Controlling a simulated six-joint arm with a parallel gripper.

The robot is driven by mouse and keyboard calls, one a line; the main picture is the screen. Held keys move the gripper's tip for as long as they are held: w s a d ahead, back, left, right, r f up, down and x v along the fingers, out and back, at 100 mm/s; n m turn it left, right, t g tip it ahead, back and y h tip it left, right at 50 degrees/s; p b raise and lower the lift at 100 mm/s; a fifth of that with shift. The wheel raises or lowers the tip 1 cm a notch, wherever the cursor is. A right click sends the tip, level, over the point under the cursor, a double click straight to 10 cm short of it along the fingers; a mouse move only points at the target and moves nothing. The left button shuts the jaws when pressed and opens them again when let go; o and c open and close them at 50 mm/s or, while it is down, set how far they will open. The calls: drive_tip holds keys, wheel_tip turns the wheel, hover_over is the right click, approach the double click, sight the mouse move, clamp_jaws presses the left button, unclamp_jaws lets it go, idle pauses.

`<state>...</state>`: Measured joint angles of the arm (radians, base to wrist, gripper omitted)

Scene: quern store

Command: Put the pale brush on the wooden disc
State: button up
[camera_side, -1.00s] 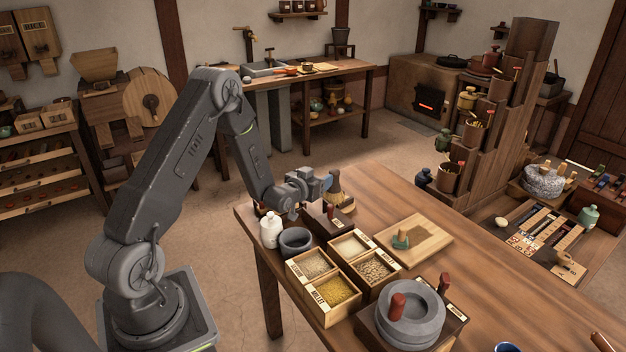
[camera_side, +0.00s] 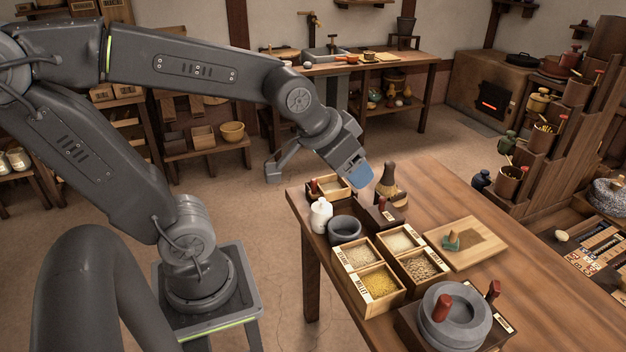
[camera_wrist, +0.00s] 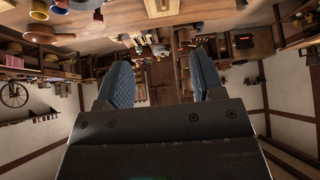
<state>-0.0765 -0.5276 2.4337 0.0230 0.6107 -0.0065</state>
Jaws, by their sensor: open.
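A brush (camera_side: 388,181) with a dark rounded handle and a tan lower part stands at the far left end of the table, in the side view. Whether it is the pale brush is hard to tell. No wooden disc can be made out for certain; a small tan shape shows at the brush's foot. My gripper (camera_side: 360,180) is above the table end, just left of the brush and apart from it. In the wrist view my gripper (camera_wrist: 160,60) shows two blue pads spread wide with nothing between them. The brush is not recognisable there.
A small wooden tray (camera_side: 330,193), a white bottle (camera_side: 321,216) and a grey bowl (camera_side: 345,229) stand near the brush. Grain boxes (camera_side: 380,283), a tan board (camera_side: 481,246) and a stone quern (camera_side: 450,318) lie nearer. Table to the right of the brush is clear.

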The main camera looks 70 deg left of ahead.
drive_tip(key=s+d+g, duration=0.1)
drive_tip(key=s+d, duration=0.1)
drive_tip(key=s, duration=0.5)
drive_tip(key=shift+s+d+m+g+h, duration=0.2)
drive_tip(key=shift+s+m+g+h, duration=0.1)
drive_tip(key=shift+m+h, duration=0.1)
